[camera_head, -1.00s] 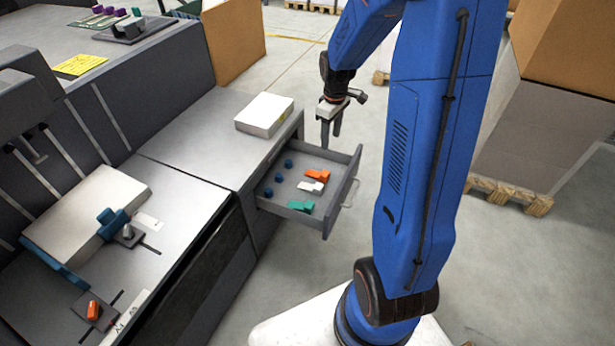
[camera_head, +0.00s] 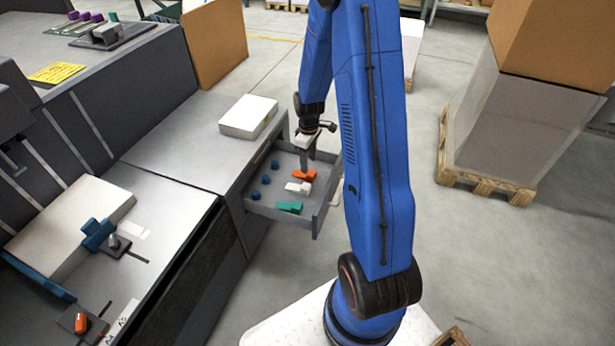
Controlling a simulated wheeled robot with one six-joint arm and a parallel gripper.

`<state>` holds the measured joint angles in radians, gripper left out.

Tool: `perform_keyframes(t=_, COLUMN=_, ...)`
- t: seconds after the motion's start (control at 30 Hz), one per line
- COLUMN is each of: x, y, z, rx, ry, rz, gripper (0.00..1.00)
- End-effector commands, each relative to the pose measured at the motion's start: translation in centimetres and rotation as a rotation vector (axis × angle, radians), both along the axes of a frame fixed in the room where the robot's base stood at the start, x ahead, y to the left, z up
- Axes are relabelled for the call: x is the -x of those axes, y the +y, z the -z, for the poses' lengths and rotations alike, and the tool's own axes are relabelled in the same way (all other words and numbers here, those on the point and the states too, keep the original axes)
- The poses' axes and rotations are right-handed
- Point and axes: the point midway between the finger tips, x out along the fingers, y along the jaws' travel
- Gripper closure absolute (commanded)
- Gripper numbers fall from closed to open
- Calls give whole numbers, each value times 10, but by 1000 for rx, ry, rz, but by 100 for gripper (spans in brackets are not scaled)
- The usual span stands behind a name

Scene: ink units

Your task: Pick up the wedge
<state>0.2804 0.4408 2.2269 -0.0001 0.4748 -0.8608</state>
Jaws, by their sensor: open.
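An open grey drawer (camera_head: 318,212) holds an orange piece (camera_head: 310,176), a white piece (camera_head: 298,188) and a green piece (camera_head: 289,207), in a row from back to front. They look like small wedges, but their exact shapes are too small to tell. My gripper (camera_head: 304,164) points down over the back part of the drawer, close to the orange piece. It is open and holds nothing that I can see. I cannot tell whether its fingertips touch the orange piece or hang above it.
Several blue round pieces (camera_head: 266,180) lie in the drawer's left part. A white paper stack (camera_head: 249,116) lies on the counter beside it. A paper stack (camera_head: 70,222) sits farther left. Boxes on a pallet (camera_head: 487,187) stand at right. Floor between is clear.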

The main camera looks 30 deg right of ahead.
Motion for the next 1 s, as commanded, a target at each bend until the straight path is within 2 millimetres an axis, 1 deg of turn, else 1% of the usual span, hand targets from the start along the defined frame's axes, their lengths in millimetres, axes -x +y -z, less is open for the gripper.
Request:
perform_keyframes(t=0.03, x=0, y=0, z=7, rx=0, ry=1, rz=0, gripper=50)
perform_keyframes(t=0.13, x=0, y=0, z=16, rx=0, ry=1, rz=0, gripper=50)
perform_keyframes(t=0.37, x=-1, y=0, z=24, rx=0, ry=0, rz=0, gripper=50)
perform_keyframes(t=0.47, x=-2, y=0, z=31, rx=0, ry=1, rz=0, gripper=50)
perform_keyframes(t=0.8, x=-5, y=-1, z=71, rx=0, ry=1, rz=0, gripper=50)
perform_keyframes(t=1.0, x=-6, y=-2, z=74, rx=0, ry=-1, rz=0, gripper=50)
